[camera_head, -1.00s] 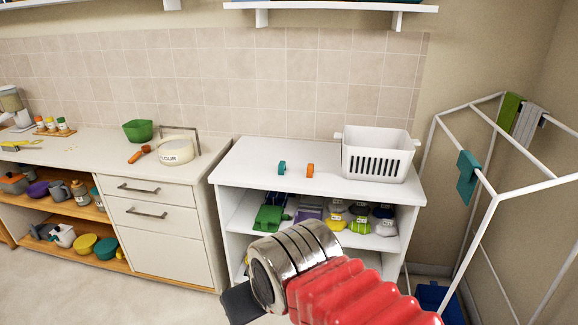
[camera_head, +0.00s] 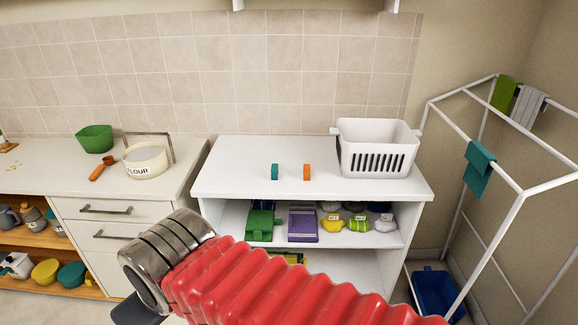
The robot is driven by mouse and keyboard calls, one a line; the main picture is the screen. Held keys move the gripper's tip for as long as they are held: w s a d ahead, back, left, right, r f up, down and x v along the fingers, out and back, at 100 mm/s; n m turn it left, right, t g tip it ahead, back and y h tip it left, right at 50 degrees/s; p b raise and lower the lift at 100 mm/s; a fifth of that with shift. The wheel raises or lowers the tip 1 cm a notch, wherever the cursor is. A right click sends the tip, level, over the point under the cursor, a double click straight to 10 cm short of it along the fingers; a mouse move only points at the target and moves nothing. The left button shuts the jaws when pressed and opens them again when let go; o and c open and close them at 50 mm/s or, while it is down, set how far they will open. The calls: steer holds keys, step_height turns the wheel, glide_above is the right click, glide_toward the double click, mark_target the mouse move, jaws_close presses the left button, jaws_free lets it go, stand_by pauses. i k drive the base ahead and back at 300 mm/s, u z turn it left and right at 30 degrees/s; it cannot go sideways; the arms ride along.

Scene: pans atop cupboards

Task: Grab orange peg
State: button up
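The orange peg (camera_head: 307,172) stands on the white shelf-unit top (camera_head: 240,181), left of the white basket. A teal peg (camera_head: 275,172) stands a little to its left, apart from it. My arm, with a red ribbed sleeve and a metal wrist, crosses the lower middle of the view. Only a dark part at the end of my gripper (camera_head: 135,312) shows at the bottom left, below and in front of the unit and well away from the orange peg. The fingertips are not clearly visible, so I cannot tell if it is open or shut.
A white basket (camera_head: 376,150) stands right of the pegs. A drying rack (camera_head: 490,225) with cloths stands at the right. A pot labelled flour (camera_head: 146,162) and a green bowl (camera_head: 95,139) sit on the left counter. The top around the pegs is clear.

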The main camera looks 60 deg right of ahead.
mark_target(306, 167)
steer(key=z, duration=0.35)
steer(key=i, duration=0.95)
steer(key=z, duration=0.55)
